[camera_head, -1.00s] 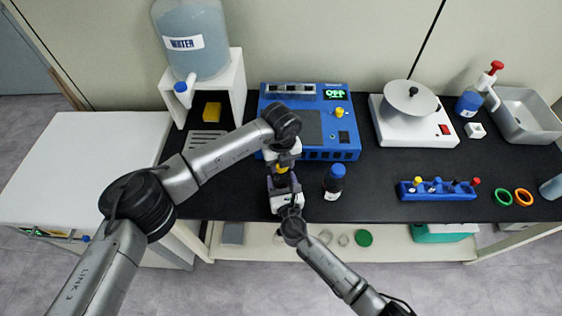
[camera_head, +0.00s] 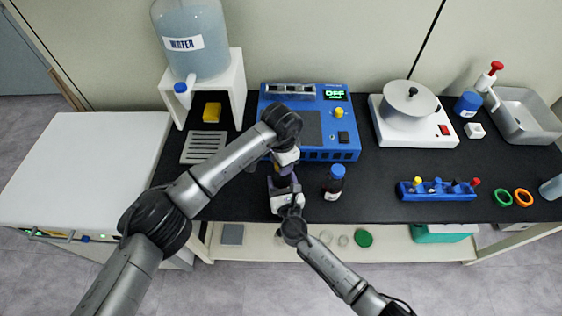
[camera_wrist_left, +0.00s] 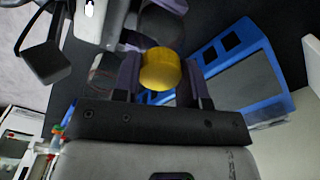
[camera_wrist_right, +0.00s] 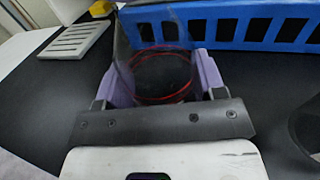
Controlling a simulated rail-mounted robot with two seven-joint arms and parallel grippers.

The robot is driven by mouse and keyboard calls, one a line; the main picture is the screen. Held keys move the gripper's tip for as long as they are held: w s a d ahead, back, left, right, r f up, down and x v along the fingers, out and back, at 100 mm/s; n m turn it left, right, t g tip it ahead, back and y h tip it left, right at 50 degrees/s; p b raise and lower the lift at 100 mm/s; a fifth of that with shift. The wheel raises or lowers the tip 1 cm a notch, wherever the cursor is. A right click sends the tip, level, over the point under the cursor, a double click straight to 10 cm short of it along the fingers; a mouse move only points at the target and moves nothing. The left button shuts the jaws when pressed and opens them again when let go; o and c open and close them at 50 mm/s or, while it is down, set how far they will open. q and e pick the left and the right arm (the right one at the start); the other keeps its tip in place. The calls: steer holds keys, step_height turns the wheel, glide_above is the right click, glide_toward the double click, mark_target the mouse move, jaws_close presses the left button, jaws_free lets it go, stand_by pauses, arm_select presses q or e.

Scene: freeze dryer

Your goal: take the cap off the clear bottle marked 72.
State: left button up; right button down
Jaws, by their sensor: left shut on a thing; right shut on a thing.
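My left gripper (camera_wrist_left: 160,78) is shut on a yellow cap (camera_wrist_left: 160,70), seen between its purple fingers. My right gripper (camera_wrist_right: 155,85) is shut on a clear bottle (camera_wrist_right: 160,75) with red rings, which shows between its fingers. No yellow cap shows on the bottle in the right wrist view. In the head view the left gripper (camera_head: 283,165) is close above the right gripper (camera_head: 285,190), in front of the blue device. The arms mostly hide the bottle and cap there. The number on the bottle cannot be read.
A dark bottle with a blue cap (camera_head: 334,184) stands just right of the grippers. The blue device (camera_head: 340,152) is behind them. A blue rack (camera_head: 437,196) with small coloured items is farther right. A grey slotted plate (camera_head: 203,147) and yellow block (camera_head: 211,112) are left.

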arm_select(q)
steer(key=shift+n, duration=0.6)
steer(key=o, duration=1)
